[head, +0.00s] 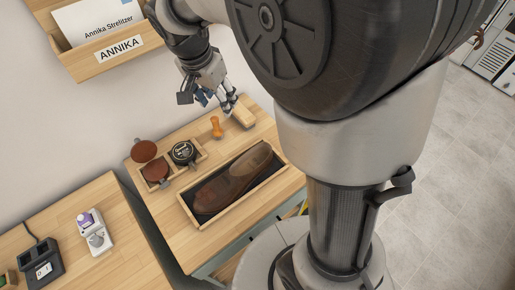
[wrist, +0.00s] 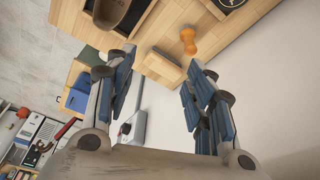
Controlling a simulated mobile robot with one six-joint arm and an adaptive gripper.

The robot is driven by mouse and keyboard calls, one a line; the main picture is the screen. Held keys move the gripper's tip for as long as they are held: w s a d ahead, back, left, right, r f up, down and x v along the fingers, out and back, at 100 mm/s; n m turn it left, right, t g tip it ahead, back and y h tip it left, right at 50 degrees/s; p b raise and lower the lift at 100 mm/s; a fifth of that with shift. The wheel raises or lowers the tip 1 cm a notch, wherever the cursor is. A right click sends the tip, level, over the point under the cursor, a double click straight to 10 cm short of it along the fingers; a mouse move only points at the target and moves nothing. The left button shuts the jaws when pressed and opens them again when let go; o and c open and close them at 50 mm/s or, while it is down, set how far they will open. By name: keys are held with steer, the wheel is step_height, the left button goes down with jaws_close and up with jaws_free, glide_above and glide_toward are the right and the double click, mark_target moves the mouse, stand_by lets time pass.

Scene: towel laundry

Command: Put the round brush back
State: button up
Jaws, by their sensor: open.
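A small orange, waisted piece (head: 217,127), which looks like the round brush, stands on the wooden table (head: 275,183) behind the shoe box. It also shows in the wrist view (wrist: 188,40), beyond the fingertips and near the table's edge. My gripper (head: 228,102) is above the table's far end, to the right of the orange piece. In the wrist view my gripper (wrist: 162,62) is open with nothing between its fingers. A pale wooden block (head: 243,115), which may be another brush, lies close to the fingertips; it also shows in the wrist view (wrist: 163,68).
A wall holder labelled ANNIKA (head: 80,60) hangs above. A second table (head: 130,262) stands at the left.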

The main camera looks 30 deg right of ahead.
steer(key=s+r+n+t+y, duration=0.1)
steer(key=s+n, duration=0.4)
steer(key=s, duration=0.6)
steer(key=s+r+n+t+y, duration=0.1)
steer(key=s+r+n, duration=0.3)
steer(key=s, duration=0.7)
steer(key=shift+s+d+r+n+t, duration=0.25)
steer(key=shift+n+t, duration=0.15)
steer(key=shift+n, duration=0.6)
steer(key=shift+c, duration=0.3)
